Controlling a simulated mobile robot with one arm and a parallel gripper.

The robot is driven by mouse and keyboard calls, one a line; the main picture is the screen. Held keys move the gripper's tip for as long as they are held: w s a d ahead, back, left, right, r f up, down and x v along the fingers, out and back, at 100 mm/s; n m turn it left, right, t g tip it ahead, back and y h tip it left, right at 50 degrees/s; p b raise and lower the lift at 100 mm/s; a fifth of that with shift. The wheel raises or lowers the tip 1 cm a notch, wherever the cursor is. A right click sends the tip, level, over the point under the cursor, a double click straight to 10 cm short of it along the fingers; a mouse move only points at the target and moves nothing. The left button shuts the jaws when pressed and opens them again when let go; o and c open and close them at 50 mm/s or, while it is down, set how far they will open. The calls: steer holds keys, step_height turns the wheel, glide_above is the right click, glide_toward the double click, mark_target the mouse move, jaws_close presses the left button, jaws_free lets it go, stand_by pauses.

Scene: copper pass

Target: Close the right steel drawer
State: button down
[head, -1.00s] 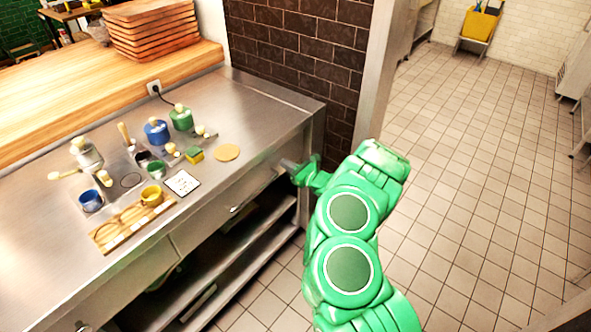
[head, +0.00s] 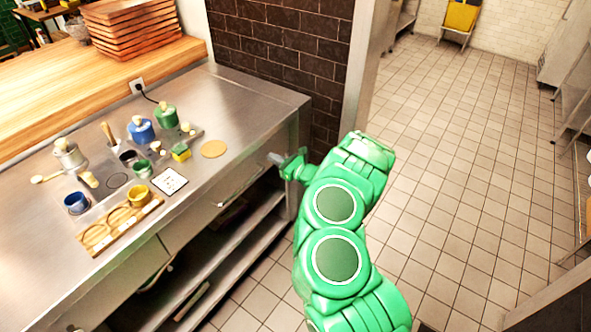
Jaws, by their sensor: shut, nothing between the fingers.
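The right steel drawer (head: 214,209) is in the front of the steel counter, with a small handle (head: 221,204) on its face. Its front looks about in line with the counter, but I cannot tell whether it stands slightly out. My gripper (head: 274,158) is shut and empty, at the right end of the drawer front just below the counter edge. Its grey fingertips point left toward the drawer front. I cannot tell whether they touch it. My green arm reaches up to it from the lower right.
The steel counter (head: 262,110) holds several pots and cups, a wooden tray (head: 98,238), a white card (head: 170,181) and a round tan disc (head: 214,149). Open shelves (head: 232,244) lie below the drawer. A dark brick wall (head: 283,45) stands behind. The tiled floor at right is clear.

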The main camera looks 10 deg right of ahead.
steer(key=v, duration=1.3)
steer(key=s+a+r+n+g+y, duration=0.3)
steer(key=a+r+n+g, duration=0.15)
steer(key=a+r, duration=0.45)
steer(key=s+a+r+n+g+y, duration=0.25)
steer(key=a+r+n, duration=0.35)
steer(key=r, duration=0.4)
steer(key=s+a+r+n+g+h, duration=0.1)
steer(key=s+a+r+n+g, duration=0.3)
steer(key=s+r, duration=0.25)
steer(key=s+a+r+n+g+h, duration=0.1)
steer(key=s+a+r+n+g, duration=0.35)
steer(key=s, duration=0.35)
steer(key=s+d+r+n+g+h, duration=0.25)
steer(key=s+n+h, duration=0.4)
steer(key=s, duration=1.05)
steer(key=s+d+t+h, duration=0.1)
steer(key=s+d+h, duration=0.4)
steer(key=s+d, duration=0.2)
steer(key=s+d+n+t+h, duration=0.1)
steer(key=s+d+t+h, duration=0.1)
steer(key=s+d+h, duration=0.3)
steer(key=s+d, duration=0.3)
steer(key=d, duration=0.4)
steer(key=shift+d+t, duration=0.3)
steer(key=shift+d, duration=0.05)
steer(key=shift+f, duration=0.1)
